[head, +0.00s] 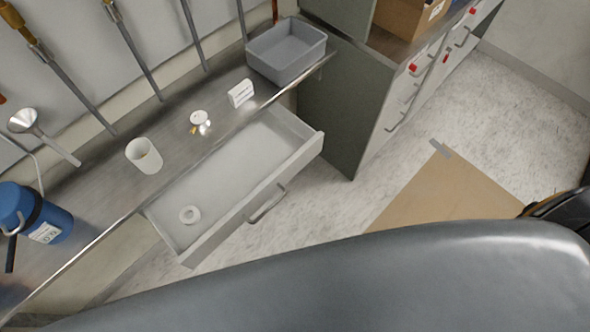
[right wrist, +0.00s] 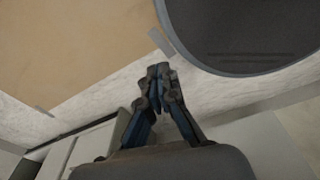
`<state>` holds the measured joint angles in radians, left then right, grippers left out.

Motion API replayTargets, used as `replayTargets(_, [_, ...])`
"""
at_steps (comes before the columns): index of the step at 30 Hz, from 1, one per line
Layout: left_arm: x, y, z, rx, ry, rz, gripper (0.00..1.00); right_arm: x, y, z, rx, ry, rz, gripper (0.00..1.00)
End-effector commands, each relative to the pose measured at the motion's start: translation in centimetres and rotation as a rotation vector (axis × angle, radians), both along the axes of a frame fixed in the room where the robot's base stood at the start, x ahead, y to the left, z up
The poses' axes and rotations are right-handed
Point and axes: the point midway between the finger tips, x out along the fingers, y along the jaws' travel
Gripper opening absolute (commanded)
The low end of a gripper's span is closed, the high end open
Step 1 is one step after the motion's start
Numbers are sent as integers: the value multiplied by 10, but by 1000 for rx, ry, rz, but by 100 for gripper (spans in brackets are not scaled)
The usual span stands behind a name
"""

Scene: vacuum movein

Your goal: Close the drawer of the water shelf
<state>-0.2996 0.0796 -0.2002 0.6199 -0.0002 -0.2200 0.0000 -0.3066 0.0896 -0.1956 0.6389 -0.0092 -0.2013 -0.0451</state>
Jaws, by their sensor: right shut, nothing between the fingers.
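The drawer (head: 225,185) of the water shelf (head: 92,190) stands pulled out below the metal shelf top in the head view. It has a light grey tray-like inside and a bar handle (head: 267,204) on its front. My left gripper is not in view.
On the shelf top stand a white cup (head: 144,156), a small white box (head: 241,93), a grey bin (head: 286,52) and a blue container (head: 34,214). A grey cabinet (head: 345,115) stands right of the drawer. A brown floor sheet (head: 440,190) lies beyond it.

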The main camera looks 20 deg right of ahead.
Motion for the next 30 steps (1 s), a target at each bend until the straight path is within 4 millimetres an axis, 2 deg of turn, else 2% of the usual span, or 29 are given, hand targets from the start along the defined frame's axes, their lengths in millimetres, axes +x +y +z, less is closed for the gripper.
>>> replayTargets(2, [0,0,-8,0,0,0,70,22,-8,0,-21,-77,115,0])
replayTargets(4, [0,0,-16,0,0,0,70,51,-18,6,-65,-185,286,0])
replayTargets(8, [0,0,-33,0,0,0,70,119,-41,37,-247,-433,710,0])
replayTargets(11, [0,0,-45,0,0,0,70,165,-53,76,-463,-608,1046,0])
replayTargets(12, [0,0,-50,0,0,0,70,182,-56,94,-567,-670,1177,0])
replayTargets(15, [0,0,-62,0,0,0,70,216,-59,145,-867,-801,1492,0])
replayTargets(18, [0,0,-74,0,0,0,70,239,-53,201,-1221,-895,1771,0])
replayTargets(21, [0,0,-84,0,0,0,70,250,-41,252,-1590,-941,1978,0])
replayTargets(24, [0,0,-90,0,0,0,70,252,-28,292,-1915,-947,2100,0])
replayTargets(26, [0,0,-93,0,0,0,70,251,-21,309,-2066,-940,2140,0])
replayTargets(27, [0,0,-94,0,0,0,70,250,-17,318,2092,911,-2101,0])
replayTargets(30, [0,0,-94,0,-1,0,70,249,-11,331,2085,847,-2000,0])
